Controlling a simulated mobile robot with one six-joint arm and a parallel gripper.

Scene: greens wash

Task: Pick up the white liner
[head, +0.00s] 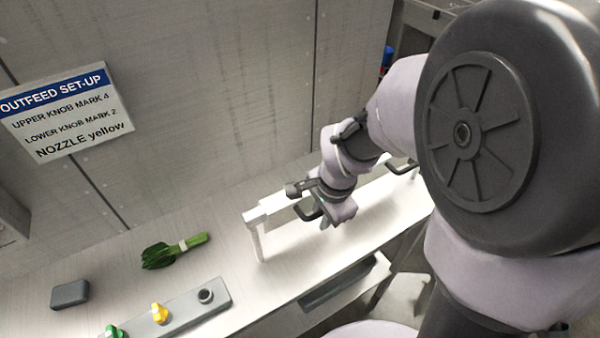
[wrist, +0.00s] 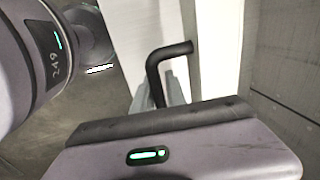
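The white liner (head: 266,211) is a long pale piece with dark handles on the bench, partly hidden behind my arm. Its near dark handle (head: 308,212) is beside my gripper (head: 328,222); the far handle (head: 402,165) is to the right. In the wrist view the bent dark handle (wrist: 167,55) stands out against the bright white liner (wrist: 214,45). The handle's lower end runs down between the grey fingertips of my gripper (wrist: 159,92). The gripper body hides most of the fingers, so I cannot tell whether they are closed on the handle.
Greens (head: 172,252) with a pale band lie on the bench at left. A grey block (head: 70,294) and a grey strip (head: 185,312) with green and yellow knobs are nearby. A set-up sign (head: 66,112) hangs on the back wall (head: 230,90). Bench between greens and liner is clear.

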